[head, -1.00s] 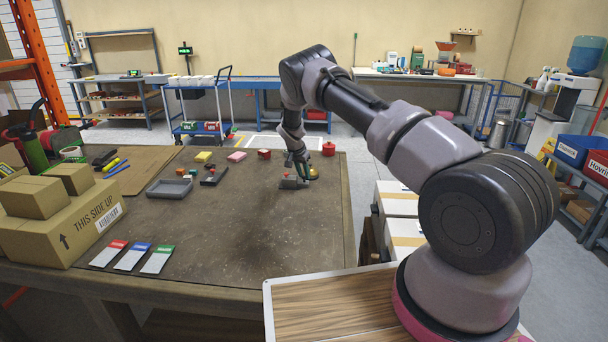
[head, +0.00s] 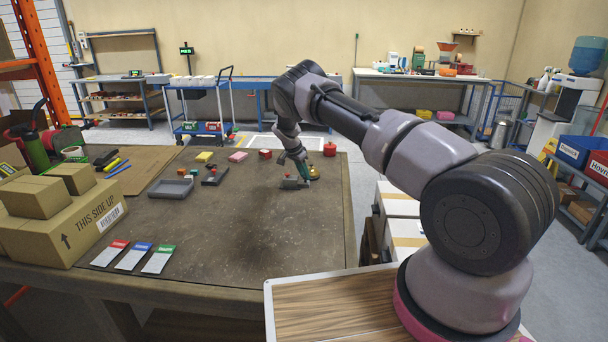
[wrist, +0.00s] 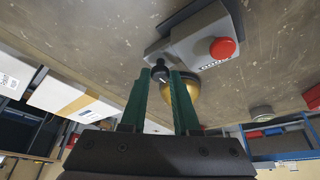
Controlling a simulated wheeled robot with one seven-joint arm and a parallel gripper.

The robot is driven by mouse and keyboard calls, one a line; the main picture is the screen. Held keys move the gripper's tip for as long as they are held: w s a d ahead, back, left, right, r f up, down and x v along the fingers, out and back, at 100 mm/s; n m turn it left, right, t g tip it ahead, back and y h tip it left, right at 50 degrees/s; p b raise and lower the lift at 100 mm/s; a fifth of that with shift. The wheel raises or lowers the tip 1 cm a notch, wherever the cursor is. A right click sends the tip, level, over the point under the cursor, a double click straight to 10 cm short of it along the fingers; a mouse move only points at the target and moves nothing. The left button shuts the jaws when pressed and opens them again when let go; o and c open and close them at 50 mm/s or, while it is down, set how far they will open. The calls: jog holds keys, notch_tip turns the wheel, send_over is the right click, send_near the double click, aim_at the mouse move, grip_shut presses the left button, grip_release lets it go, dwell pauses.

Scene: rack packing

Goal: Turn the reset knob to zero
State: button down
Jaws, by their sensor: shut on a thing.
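A grey box (wrist: 200,38) with a red button (wrist: 222,47) stands on the bench; in the head view the box (head: 291,184) is small, near the right side of the bench. A black knob (wrist: 160,69) with a pale mark sits at its edge. My gripper (wrist: 163,75) has its green fingertips on either side of the knob and is shut on it. The fingers hide part of the knob, and I cannot read where its mark points. In the head view my gripper (head: 304,171) is tilted, at the box.
A brass dome (wrist: 191,88) stands close behind the fingers. A red object (head: 330,149) stands near the far right bench edge. A grey tray (head: 171,187), small blocks and colored cards (head: 132,257) lie to the left. The middle of the bench is clear.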

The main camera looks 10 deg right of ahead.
jog(key=shift+s+f, duration=0.1)
jog(key=c, duration=0.9)
grip_release()
jog(key=v, duration=1.1)
